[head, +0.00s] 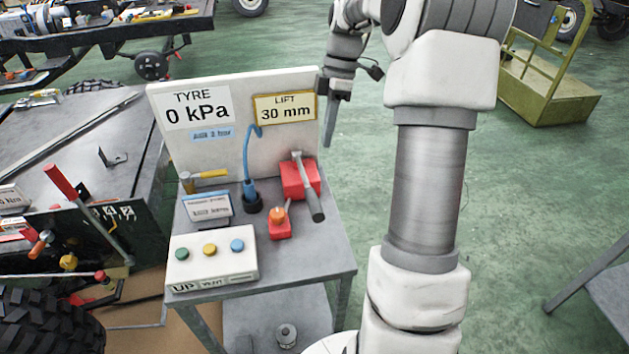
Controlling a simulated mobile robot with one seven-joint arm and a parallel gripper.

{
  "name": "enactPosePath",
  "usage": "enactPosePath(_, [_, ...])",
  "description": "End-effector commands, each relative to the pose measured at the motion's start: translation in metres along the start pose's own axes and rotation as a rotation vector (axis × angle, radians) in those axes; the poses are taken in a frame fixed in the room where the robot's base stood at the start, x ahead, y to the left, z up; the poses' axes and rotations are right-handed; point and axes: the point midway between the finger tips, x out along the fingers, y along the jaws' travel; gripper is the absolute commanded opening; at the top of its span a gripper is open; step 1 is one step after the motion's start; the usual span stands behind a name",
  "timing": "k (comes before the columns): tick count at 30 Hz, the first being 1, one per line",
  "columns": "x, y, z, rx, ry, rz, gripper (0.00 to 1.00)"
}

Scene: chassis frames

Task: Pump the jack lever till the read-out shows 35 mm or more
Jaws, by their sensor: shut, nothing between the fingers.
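The LIFT read-out (285,108) on the white back panel shows 30 mm. The red jack (291,181) stands on the grey bench below it. Its lever (308,188) slopes down from the top of the jack toward the front right and ends in a dark grip. My gripper (329,142) is shut and empty. It points down near the right edge of the panel, above and right of the lever in the picture and apart from it. The arm hides none of the lever.
A TYRE read-out (197,108) shows 0 kPa. A smaller red unit with an orange knob (278,215), a blue hose fitting (250,192) and a white button box (212,258) stand beside the jack. Green floor (540,180) is open on the right.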

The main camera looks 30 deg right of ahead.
Motion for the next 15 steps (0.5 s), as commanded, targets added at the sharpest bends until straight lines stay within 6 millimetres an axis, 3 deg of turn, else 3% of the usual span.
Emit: enactPosePath(15, [-0.0068,0.0005,0.0012,0.027,-0.005,-0.019,0.0])
